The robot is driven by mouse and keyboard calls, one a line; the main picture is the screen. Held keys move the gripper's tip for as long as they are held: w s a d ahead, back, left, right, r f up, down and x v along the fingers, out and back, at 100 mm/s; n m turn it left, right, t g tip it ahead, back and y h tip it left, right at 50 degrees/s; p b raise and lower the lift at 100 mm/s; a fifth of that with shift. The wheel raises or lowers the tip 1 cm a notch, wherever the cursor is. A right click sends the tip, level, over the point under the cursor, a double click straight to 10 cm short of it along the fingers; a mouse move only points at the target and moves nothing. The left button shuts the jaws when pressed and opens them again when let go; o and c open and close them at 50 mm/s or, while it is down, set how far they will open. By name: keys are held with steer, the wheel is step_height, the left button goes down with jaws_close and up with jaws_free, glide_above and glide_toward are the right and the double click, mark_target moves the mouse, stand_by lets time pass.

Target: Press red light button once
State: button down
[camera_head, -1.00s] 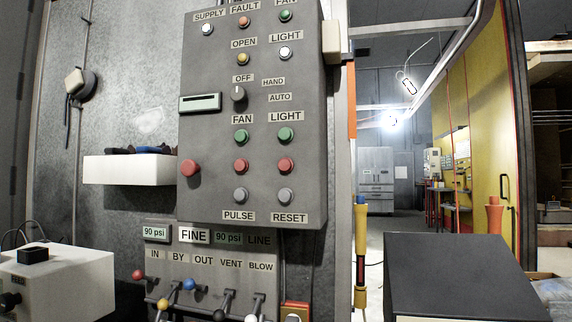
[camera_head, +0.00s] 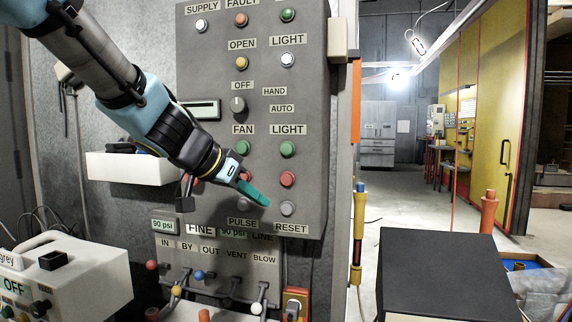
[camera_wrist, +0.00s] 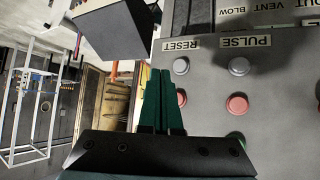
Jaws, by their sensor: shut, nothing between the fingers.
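The red light button (camera_head: 288,179) is a round red knob in the right column of the grey panel (camera_head: 305,120). It sits below the green light button (camera_head: 288,149) and above the grey reset button (camera_head: 288,208). In the wrist view, which is upside down, the red light button (camera_wrist: 182,98) is partly hidden by my fingers. My gripper (camera_head: 266,203) is shut and empty, with its green fingers angled down and right. In the head view its tips appear left of and below the red light button. I cannot tell the gap to the panel.
The pulse button (camera_head: 243,203) and the fan's red button (camera_wrist: 237,105) are close to my fingers. Valve levers (camera_head: 198,276) stick out below the panel. A white shelf (camera_head: 125,168) is at left, and a dark box (camera_head: 450,260) stands at right.

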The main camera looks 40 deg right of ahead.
mark_target(287, 179)
steer(key=shift+s+d+r+m, duration=0.2)
steer(key=shift+s+d+r, duration=0.2)
steer(key=shift+r, duration=0.1)
steer(key=shift+s+d+r+m, duration=0.25)
steer(key=shift+d+r, duration=0.1)
steer(key=shift+r, duration=0.15)
steer(key=shift+w+d, duration=0.1)
steer(key=shift+w+d+p, duration=0.65)
steer(key=shift+w+d, duration=0.15)
steer(key=shift+d, duration=0.4)
steer(key=shift+w+d+p, duration=0.65)
steer(key=shift+w+d, duration=0.1)
steer(key=shift+d, duration=0.45)
steer(key=shift+w+d+p, duration=0.65)
steer(key=shift+w+d, duration=0.15)
steer(key=shift+d, duration=0.4)
steer(key=shift+d, duration=0.15)
steer(key=shift+w+d+b, duration=0.2)
steer(key=shift+b, duration=0.15)
